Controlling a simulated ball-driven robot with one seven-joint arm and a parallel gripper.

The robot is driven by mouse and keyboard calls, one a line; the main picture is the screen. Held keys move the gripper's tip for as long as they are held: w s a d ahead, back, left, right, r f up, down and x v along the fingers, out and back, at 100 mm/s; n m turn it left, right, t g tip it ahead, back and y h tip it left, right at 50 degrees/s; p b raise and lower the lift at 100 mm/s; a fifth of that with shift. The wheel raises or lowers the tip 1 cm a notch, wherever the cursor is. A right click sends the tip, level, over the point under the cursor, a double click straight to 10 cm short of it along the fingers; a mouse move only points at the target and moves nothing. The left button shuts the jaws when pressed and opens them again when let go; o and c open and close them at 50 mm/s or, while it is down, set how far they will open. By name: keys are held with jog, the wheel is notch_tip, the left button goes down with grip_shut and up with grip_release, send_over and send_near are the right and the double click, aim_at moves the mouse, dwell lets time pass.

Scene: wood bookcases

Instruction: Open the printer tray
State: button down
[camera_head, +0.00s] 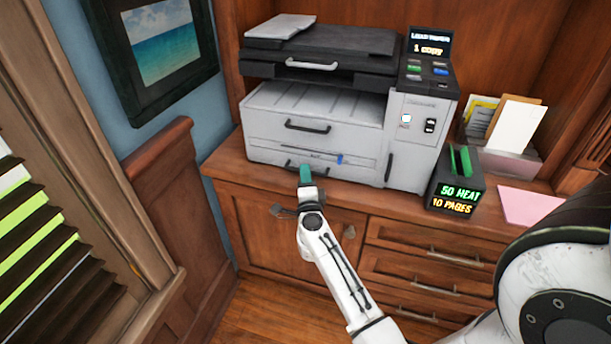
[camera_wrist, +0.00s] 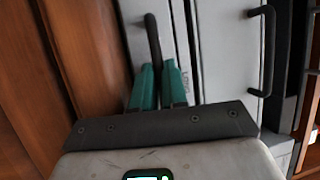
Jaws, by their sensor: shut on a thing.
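The grey-white printer (camera_head: 405,145) stands on a wooden cabinet. Its lower tray (camera_head: 265,158) has a dark handle at the front, mostly hidden behind my gripper in the head view. My gripper (camera_head: 305,172) has teal fingers and is at this handle, low on the printer's front. In the wrist view, the teal fingers of my gripper (camera_wrist: 157,78) are shut on the dark tray handle (camera_wrist: 152,38). The lower tray front looks about flush with the printer. A second dark handle (camera_head: 307,126) sits on the drawer above; it also shows in the wrist view (camera_wrist: 268,52).
A dark box with lit text (camera_head: 456,192) stands right of the printer. Pink paper (camera_head: 528,207) and a paper holder (camera_head: 515,162) lie farther right. Wooden drawers (camera_head: 425,265) are below the countertop. A wall panel (camera_head: 160,190) stands at left.

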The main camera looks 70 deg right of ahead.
dwell(0.4)
jog(key=s+a+p, duration=0.2)
jog(key=a+p, duration=0.3)
jog(key=a, duration=2.2)
jog(key=shift+a+p, duration=0.3)
jog(key=shift+s, duration=0.1)
jog(key=c, duration=1.5)
grip_release()
jog(key=shift+o, duration=0.2)
jog(key=b+v, duration=0.1)
jog(key=v, duration=1)
jog(key=shift+b, duration=0.4)
jog(key=shift+d, duration=0.1)
